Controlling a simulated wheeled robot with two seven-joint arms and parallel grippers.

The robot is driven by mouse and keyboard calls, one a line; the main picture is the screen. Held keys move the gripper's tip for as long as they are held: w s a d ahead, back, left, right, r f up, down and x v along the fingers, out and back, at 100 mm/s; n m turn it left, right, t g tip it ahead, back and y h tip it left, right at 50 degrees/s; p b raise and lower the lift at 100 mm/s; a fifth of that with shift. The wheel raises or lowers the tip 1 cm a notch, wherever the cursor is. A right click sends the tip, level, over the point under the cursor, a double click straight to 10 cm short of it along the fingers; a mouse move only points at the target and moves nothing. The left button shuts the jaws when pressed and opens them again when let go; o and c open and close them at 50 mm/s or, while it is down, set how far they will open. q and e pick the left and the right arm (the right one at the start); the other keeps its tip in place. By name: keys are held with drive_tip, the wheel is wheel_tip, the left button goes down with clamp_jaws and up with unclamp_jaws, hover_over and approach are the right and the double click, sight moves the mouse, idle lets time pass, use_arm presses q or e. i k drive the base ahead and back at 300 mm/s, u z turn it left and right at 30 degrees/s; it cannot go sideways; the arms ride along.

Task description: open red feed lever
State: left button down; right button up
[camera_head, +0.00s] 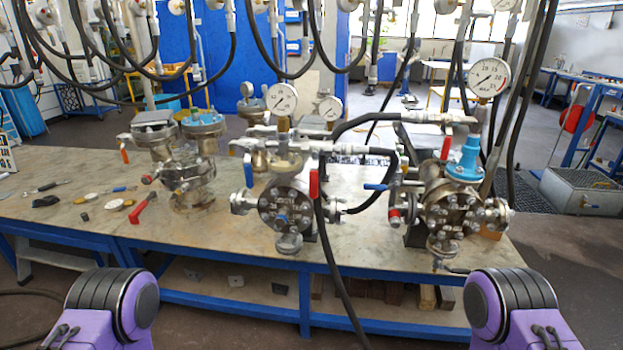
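Several red levers show on the flanged vessels, and I cannot tell which one is the feed lever. One red lever (314,183) hangs upright beside the middle vessel (284,207). A small red lever (446,147) points down at the top of the right vessel (452,212). A longer red lever (143,208) slants up to the right beside the left vessel (187,182). A small orange-red lever (124,156) hangs at the far left. Only purple and black parts of my two arms show at the bottom corners. Neither gripper is in view.
The vessels stand on a workbench (225,237) with a blue frame. A blue lever (248,175) and another blue lever (376,186) sit near the red ones. Black hoses (333,265) hang around the vessels. Loose tools lie on the bench's left end.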

sight(313, 177)
drive_tip(key=k, duration=0.5)
drive_tip(key=u, duration=1.15)
drive_tip(key=i, duration=0.7)
drive_tip(key=z, duration=0.9)
